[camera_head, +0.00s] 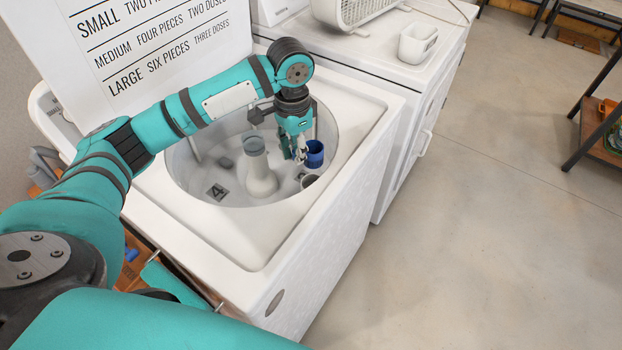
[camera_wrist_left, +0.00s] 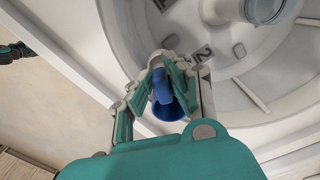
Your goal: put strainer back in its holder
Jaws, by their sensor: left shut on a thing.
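The blue strainer (camera_head: 314,155) is a small cup shape over the right side of the open washer tub. My left gripper (camera_head: 299,158) is shut on it, and its fingers are at the strainer's left side. In the left wrist view the strainer (camera_wrist_left: 166,105) shows between the fingers of my left gripper (camera_wrist_left: 162,72), partly hidden by them. A small grey round opening (camera_head: 308,181) at the tub's right rim, just below the strainer, looks like the holder. The strainer appears apart from it. I do not see my right gripper.
The white washer (camera_head: 330,240) has a central agitator post (camera_head: 258,170) with a bluish cup top, left of my gripper. A raised lid with printed text (camera_head: 150,45) stands behind. A second white machine (camera_head: 430,70) at right carries a white cup (camera_head: 417,43).

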